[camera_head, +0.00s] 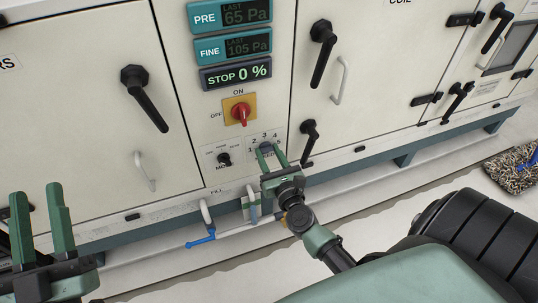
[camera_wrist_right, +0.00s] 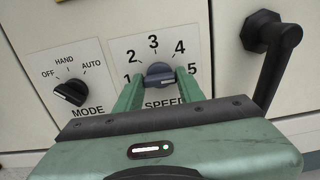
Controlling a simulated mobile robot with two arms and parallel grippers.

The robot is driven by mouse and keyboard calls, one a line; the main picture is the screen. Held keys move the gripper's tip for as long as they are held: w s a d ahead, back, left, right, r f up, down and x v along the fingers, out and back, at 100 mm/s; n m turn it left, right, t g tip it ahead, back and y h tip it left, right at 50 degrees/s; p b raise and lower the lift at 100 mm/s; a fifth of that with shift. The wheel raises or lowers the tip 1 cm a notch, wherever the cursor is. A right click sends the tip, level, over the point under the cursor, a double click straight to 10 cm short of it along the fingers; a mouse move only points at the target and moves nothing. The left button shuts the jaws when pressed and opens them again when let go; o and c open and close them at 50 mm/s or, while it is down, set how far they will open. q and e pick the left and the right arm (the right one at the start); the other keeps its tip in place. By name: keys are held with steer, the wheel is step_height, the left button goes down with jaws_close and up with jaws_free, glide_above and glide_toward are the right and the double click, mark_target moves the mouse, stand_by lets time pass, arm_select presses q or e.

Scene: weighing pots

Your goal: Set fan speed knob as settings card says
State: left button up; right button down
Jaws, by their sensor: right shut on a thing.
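The fan speed knob (camera_wrist_right: 159,74) is a dark round knob with a raised bar, on a white plate marked 1 to 5 and SPEED (camera_wrist_right: 200,45). Its bar lies nearly level; I cannot tell surely which number it points to. My right gripper (camera_head: 271,149) is shut on the knob, with one green finger at each side of it in the right wrist view (camera_wrist_right: 158,83). In the head view the knob is partly hidden by the fingers. My left gripper (camera_head: 42,210) is open and empty at the lower left. I cannot make out a settings card.
The MODE knob (camera_wrist_right: 70,92) is just left of the speed plate. A red rotary switch (camera_head: 240,112) and a display reading STOP 0 % (camera_head: 236,73) are above. A black door handle (camera_head: 309,138) stands close to the right. Pipes with a blue lever (camera_head: 201,240) run below.

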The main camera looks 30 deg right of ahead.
stand_by(0.3)
steer(key=c, duration=0.9)
jaws_free()
arm_select(q)
steer(key=shift+s+r+t+b, duration=0.3)
steer(key=shift+s+r+t, duration=0.5)
steer(key=shift+r, duration=0.25)
arm_select(e)
steer(key=v, duration=0.7)
steer(key=shift+s+a, duration=0.1)
steer(key=shift+s, duration=0.3)
arm_select(q)
steer(key=shift+w, duration=0.1)
